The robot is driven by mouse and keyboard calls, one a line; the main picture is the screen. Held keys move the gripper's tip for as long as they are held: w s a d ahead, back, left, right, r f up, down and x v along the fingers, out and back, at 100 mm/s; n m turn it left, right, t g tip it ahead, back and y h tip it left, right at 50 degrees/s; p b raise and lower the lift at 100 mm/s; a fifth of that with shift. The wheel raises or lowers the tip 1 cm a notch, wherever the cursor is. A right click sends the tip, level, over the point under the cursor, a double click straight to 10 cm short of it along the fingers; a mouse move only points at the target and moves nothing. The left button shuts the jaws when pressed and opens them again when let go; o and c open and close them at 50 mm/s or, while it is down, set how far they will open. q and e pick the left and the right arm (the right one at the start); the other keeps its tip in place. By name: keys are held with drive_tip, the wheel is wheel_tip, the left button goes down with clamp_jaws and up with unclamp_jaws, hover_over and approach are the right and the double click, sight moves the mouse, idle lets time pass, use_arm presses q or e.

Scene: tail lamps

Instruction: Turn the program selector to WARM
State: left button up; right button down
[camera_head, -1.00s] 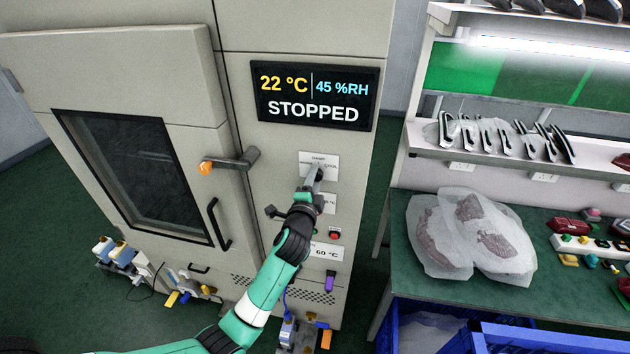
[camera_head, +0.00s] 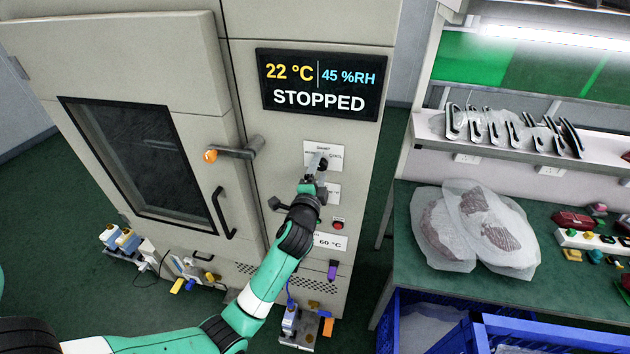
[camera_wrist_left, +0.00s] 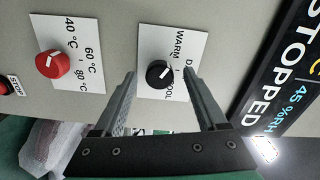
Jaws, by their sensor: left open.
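The program selector is a black round knob (camera_wrist_left: 157,74) on a white label (camera_wrist_left: 150,45) with WARM and a partly hidden COOL in the left wrist view. Its white mark slants to the upper right there. The label also shows in the head view (camera_head: 334,152), where my gripper covers the knob. My left gripper (camera_head: 317,163) is at the cabinet front. In the left wrist view its two fingers (camera_wrist_left: 159,77) are open, one on each side of the knob with visible gaps. I cannot tell how deep they reach. My right gripper is not in view.
A red temperature knob (camera_wrist_left: 52,64) and a red stop button (camera_wrist_left: 7,88) are near the selector. The display (camera_head: 319,86) reads 22 °C, 45 %RH, STOPPED. A door handle (camera_head: 232,150) is to the left. A workbench with bagged parts (camera_head: 480,228) stands right.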

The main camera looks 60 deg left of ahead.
use_arm(q)
drive_tip(key=v, duration=1)
drive_tip(key=shift+s+d, duration=0.25)
